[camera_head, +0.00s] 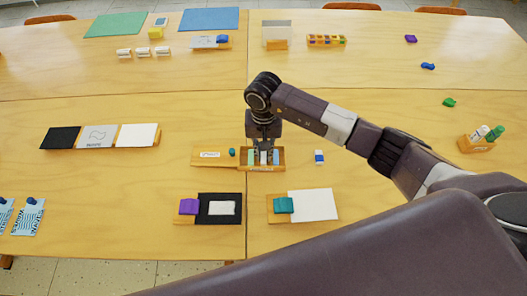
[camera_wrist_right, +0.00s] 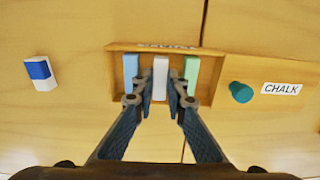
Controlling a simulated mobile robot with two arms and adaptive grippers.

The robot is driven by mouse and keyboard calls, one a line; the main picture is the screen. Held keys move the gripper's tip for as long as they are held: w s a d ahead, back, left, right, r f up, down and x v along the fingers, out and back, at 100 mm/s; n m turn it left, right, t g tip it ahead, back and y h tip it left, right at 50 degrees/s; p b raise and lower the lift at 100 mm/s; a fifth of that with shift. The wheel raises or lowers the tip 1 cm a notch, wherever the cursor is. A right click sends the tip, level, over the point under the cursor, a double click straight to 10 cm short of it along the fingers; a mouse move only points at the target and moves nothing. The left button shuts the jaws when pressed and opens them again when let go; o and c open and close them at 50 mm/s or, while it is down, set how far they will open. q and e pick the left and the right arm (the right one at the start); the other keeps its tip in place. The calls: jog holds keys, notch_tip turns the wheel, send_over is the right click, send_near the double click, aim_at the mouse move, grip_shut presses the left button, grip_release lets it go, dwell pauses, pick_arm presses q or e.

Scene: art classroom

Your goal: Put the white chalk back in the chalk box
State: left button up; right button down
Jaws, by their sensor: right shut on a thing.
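The wooden chalk box (camera_head: 281,168) sits on the table in the middle of the head view; its rim also shows in the right wrist view (camera_wrist_right: 122,99). My right gripper (camera_head: 263,142) points down over it, and in the wrist view its fingers (camera_wrist_right: 160,90) are shut on the white chalk (camera_wrist_right: 160,70). The white chalk stands within the box's walls, between a blue chalk (camera_wrist_right: 131,68) and a green chalk (camera_wrist_right: 191,70). Whether it touches the box floor I cannot tell. My left gripper is not in view.
A wooden lid labelled CHALK (camera_wrist_right: 292,78) with a teal knob (camera_wrist_right: 240,92) adjoins the box. A blue-and-white eraser (camera_head: 319,157) lies on the box's other side. Trays with a purple block (camera_head: 189,206) and a teal block (camera_head: 284,205) lie nearer me.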

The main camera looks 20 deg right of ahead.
jog(key=shift+f, duration=0.1)
jog(key=shift+f+b, duration=0.2)
jog(key=shift+b, duration=0.15)
jog(key=c, duration=1.9)
grip_release()
jog(key=shift+c, duration=0.2)
